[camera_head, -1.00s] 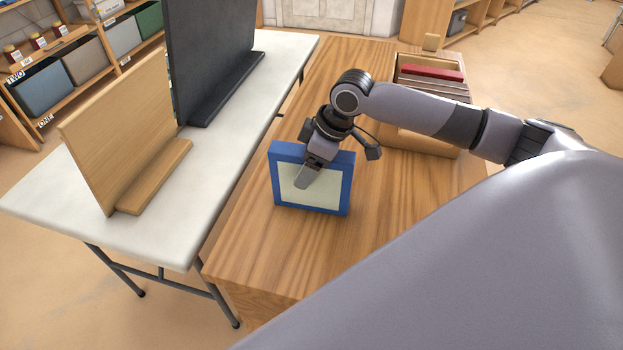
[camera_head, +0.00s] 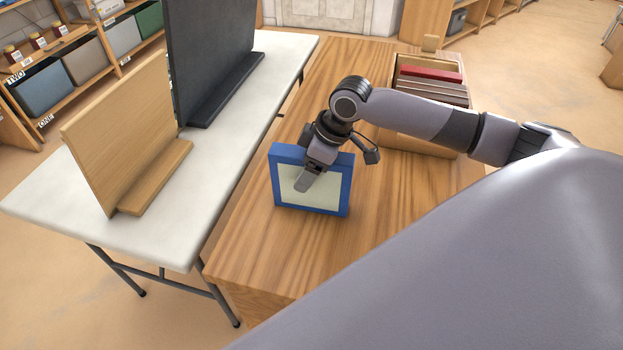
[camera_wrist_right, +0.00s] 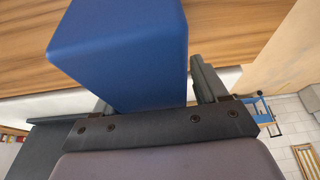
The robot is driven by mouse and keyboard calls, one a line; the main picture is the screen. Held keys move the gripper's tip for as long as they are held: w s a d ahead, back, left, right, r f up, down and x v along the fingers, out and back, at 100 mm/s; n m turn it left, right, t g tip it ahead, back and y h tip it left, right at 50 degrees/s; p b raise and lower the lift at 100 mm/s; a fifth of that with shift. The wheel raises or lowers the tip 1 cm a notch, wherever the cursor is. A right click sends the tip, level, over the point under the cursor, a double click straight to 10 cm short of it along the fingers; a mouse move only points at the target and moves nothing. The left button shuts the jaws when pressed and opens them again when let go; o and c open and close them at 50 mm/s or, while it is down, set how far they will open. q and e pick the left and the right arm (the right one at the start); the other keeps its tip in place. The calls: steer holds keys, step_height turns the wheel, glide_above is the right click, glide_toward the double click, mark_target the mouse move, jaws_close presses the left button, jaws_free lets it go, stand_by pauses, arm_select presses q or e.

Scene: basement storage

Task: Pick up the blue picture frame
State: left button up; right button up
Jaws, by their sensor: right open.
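The blue picture frame (camera_head: 345,188) with a pale cream panel stands upright on the wooden table, near its left edge. My right gripper (camera_head: 309,174) is over the frame's top edge, with one finger visible in front of the cream panel. The jaws are open; I cannot tell whether either finger touches the frame. My left gripper is out of view.
The wooden table (camera_head: 255,245) has bare room in front of the frame. A wooden box (camera_head: 415,140) with a red item and several brown ones stands behind my right arm. At left, a white table (camera_head: 60,215) holds a wooden stand (camera_head: 120,135) and a black stand (camera_head: 210,60).

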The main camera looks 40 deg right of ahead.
steer(key=shift+c, duration=0.3)
steer(key=c, duration=1.2)
